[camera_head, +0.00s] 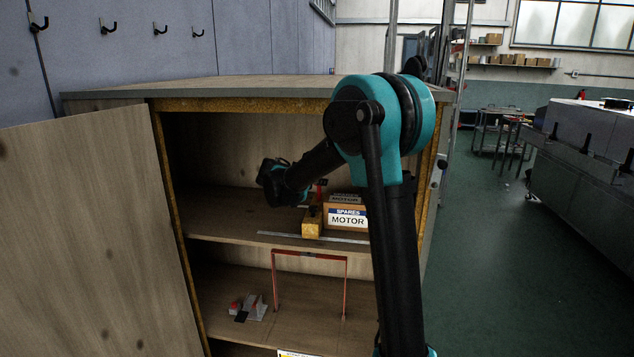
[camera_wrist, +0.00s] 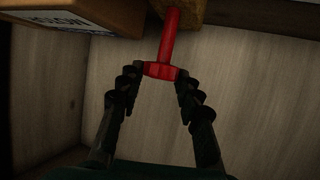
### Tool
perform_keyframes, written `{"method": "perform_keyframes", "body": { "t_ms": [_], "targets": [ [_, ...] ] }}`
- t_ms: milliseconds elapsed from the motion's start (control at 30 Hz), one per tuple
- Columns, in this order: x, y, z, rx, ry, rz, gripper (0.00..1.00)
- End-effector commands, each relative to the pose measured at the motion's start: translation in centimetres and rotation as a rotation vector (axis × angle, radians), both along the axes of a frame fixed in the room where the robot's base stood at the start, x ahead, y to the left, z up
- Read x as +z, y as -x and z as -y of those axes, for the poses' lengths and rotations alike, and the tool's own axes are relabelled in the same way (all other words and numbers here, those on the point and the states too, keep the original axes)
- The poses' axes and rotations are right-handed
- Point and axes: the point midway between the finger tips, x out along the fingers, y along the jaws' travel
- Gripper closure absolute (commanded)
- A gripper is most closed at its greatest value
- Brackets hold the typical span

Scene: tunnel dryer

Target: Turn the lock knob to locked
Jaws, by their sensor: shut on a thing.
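A red T-shaped knob (camera_wrist: 170,38) shows in the wrist view, its stem running up to a yellow-brown block. I take it as the lock knob. My gripper (camera_wrist: 160,76) is shut on its crossbar, one dark finger at each end. In the head view a bit of red (camera_head: 320,187) shows above the yellow wooden block (camera_head: 312,221) on the upper shelf, beside my dark wrist. My fingers are not clear there. No locked or unlocked mark on the knob can be read.
A cardboard box labelled SPARES MOTOR (camera_head: 347,217) stands right beside the block. The cabinet door (camera_head: 95,240) is open to the left. The lower shelf holds a red frame (camera_head: 309,254) and a small grey-and-red item (camera_head: 248,307).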

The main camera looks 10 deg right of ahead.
Motion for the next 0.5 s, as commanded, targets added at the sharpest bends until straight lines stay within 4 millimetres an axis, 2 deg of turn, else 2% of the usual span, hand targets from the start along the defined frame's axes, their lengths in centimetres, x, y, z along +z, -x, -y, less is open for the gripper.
{"method": "perform_keyframes", "body": {
  "t_ms": [67, 100, 233, 500],
  "targets": [
    [-0.14, 0.09, 0.01, -0.001, -0.002, -0.002, 0.94],
    [-0.14, 0.08, 0.02, -0.001, -0.003, -0.003, 0.62],
    [-0.11, 0.06, 0.02, -0.001, -0.002, -0.002, 0.45],
    [-0.05, 0.04, 0.0, 0.0, -0.001, -0.002, 0.44]
  ]
}}
